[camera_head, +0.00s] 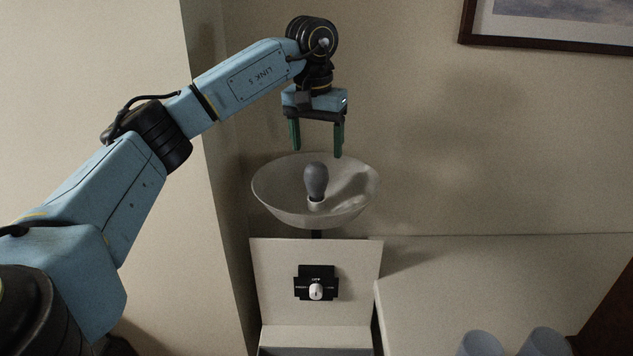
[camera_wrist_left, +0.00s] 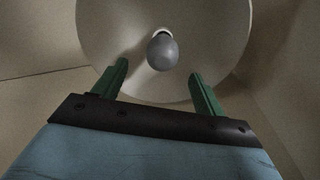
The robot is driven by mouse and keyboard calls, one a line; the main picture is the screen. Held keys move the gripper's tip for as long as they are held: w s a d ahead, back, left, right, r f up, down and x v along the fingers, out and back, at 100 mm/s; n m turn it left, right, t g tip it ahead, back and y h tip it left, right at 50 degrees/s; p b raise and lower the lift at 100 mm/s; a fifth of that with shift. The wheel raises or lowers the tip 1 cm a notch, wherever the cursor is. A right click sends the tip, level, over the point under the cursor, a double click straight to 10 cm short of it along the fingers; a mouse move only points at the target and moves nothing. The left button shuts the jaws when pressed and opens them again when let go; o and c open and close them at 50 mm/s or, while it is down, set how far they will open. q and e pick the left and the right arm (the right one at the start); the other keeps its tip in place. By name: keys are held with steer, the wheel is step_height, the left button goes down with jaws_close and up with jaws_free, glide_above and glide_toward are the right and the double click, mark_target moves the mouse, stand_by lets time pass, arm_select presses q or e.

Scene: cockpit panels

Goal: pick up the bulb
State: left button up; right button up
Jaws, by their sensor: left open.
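A grey bulb (camera_head: 316,181) stands upright on a white base inside a wide pale bowl (camera_head: 272,203). My left gripper (camera_head: 317,150) is open and empty, pointing down above the bowl, with its green fingers apart above the bulb and slightly behind it in the picture. In the left wrist view the bulb (camera_wrist_left: 163,52) shows beyond the fingertips, roughly centred between the lines of the two fingers (camera_wrist_left: 160,75). The fingers do not touch it. The bowl (camera_wrist_left: 100,30) fills the upper part of that view. My right gripper is not in view.
Below the bowl is a pale panel (camera_head: 273,285) with a black switch plate (camera_head: 316,270) and white knob. A pale counter (camera_head: 480,285) lies to the right, with two grey-blue cups (camera_head: 482,345) at the bottom edge. A wall is close behind; a framed picture (camera_head: 550,44) hangs upper right.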

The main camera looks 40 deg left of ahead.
mark_target(318, 165)
arm_select(q)
steer(key=f, duration=0.4)
steer(key=shift+w+a+f+p, duration=0.1)
steer(key=shift+w+f+p, duration=0.2)
steer(key=shift+f, duration=0.1)
steer(key=f, duration=0.1)
steer(key=f+p, duration=0.1)
steer(key=f, duration=0.3)
steer(key=shift+a+p, duration=0.3)
steer(key=shift+p, duration=0.1)
steer(key=shift+w+f, duration=0.1)
steer(key=shift+f, duration=0.1)
steer(key=c, duration=1)
